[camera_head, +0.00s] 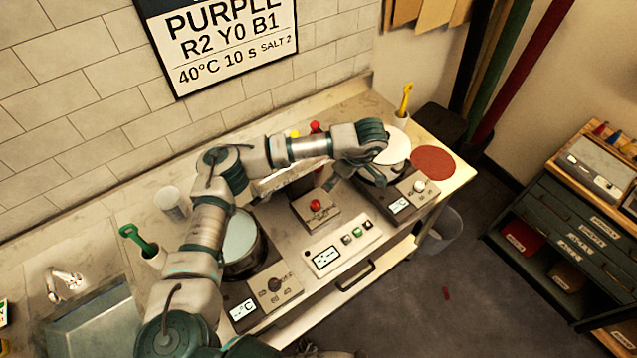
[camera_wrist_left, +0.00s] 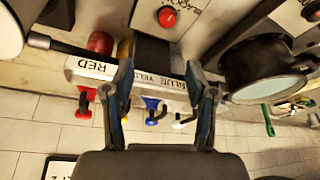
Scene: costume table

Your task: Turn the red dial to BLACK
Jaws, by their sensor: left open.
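The red dial (camera_head: 315,205) is a round red knob on a small metal box (camera_head: 325,219) in the middle of the worktop. It also shows at the top of the left wrist view (camera_wrist_left: 167,17), with lettering beside it too small to read surely. My left gripper (camera_wrist_left: 160,75) is open and empty, its two fingers apart over a white rack (camera_wrist_left: 90,68) labelled RED, YELLOW and BLUE. The dial lies beyond the fingertips, apart from them. In the head view my left arm reaches over the back of the worktop, and its fingers are not clear. My right gripper is not seen.
A pot (camera_head: 241,245) stands left of the dial box and a pan station (camera_head: 400,195) right of it. A panel with buttons (camera_head: 345,245) is in front. Red (camera_wrist_left: 85,103) and blue (camera_wrist_left: 152,108) taps stick out from the rack. The tiled wall is close behind.

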